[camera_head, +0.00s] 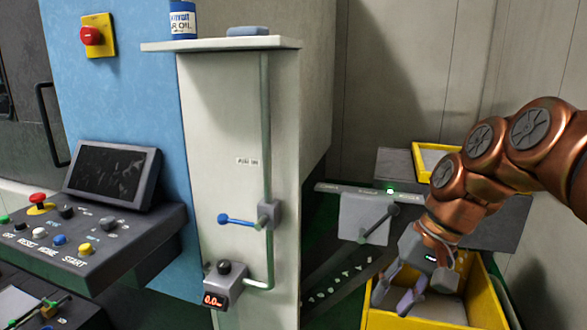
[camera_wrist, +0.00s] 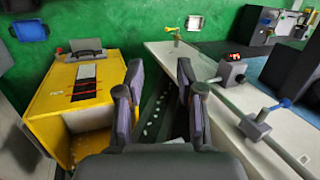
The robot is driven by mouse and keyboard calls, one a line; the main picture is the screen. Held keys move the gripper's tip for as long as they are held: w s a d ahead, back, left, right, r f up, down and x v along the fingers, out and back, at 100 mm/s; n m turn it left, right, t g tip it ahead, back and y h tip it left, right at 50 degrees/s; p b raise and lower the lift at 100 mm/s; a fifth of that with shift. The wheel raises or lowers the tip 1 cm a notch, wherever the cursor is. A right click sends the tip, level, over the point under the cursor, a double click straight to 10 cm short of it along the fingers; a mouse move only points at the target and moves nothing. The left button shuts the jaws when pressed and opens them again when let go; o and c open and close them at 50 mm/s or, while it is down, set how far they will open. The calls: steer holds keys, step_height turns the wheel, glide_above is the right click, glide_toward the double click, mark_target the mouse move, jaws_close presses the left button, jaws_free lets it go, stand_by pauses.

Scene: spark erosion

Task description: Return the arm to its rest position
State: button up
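My copper-coloured arm (camera_head: 478,165) reaches in from the right in the head view, bent downward. My gripper (camera_head: 398,290) hangs over or in front of a yellow bin (camera_head: 492,292) at the lower right; I cannot tell its exact height. In the wrist view my gripper (camera_wrist: 158,90) has its two grey fingers apart, with nothing between them. The yellow bin (camera_wrist: 42,110) shows to the left of the fingers there.
A pale cabinet (camera_head: 225,150) with a blue-handled valve (camera_head: 238,220) stands left of my gripper. A control panel (camera_head: 80,240) with a screen is further left. A can (camera_head: 182,22) stands on the shelf (camera_head: 225,44). A grey box (camera_head: 363,215) is close behind my gripper.

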steer(key=s+d+f+n+g+h, duration=0.1)
steer(key=s+f+h, duration=0.1)
steer(key=s+f, duration=0.4)
steer(key=s+f+n+h+p, duration=0.1)
steer(key=s+f, duration=0.5)
steer(key=s, duration=0.8)
steer(key=shift+s+d+f+g+h+p, duration=0.3)
steer(key=shift+d+g+h, duration=0.1)
steer(key=shift+h, duration=0.3)
steer(key=shift+d, duration=0.1)
